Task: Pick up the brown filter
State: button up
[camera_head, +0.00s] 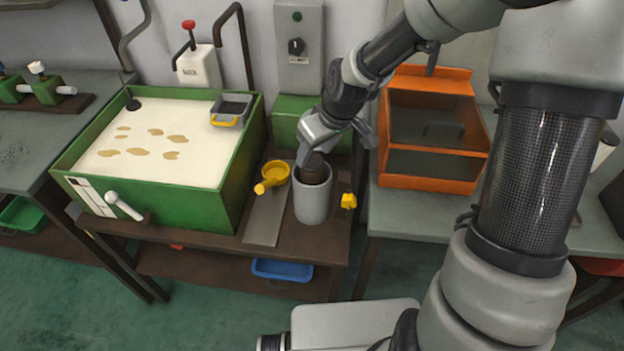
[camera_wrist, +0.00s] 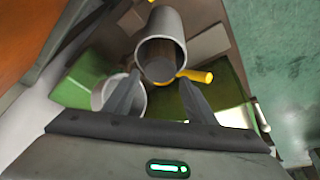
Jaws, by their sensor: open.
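The brown filter (camera_head: 316,175) stands inside a grey cylinder (camera_head: 312,205) on the brown bench, with only its top showing at the mouth. My gripper (camera_head: 312,158) is above the cylinder's mouth, close to the filter's top. In the wrist view my gripper (camera_wrist: 160,95) has its two fingers apart, with the filter end in line between them. Nothing is held. I cannot tell whether a finger touches the filter or the rim. The filter's lower part is hidden.
A yellow ladle-like cup (camera_head: 275,174) is left of the cylinder, and a yellow knob (camera_head: 348,201) is right of it. A green tank (camera_head: 190,208) with pale liquid stands further left. An orange box (camera_head: 430,182) stands right. A grey control box (camera_head: 299,30) hangs behind.

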aim_at(313, 161)
jog(key=x, duration=0.3)
jog(key=b+x, duration=0.1)
jog(key=x, duration=0.1)
jog(key=shift+d+f, duration=0.15)
jog(key=shift+f, duration=0.3)
jog(key=c, duration=1.2)
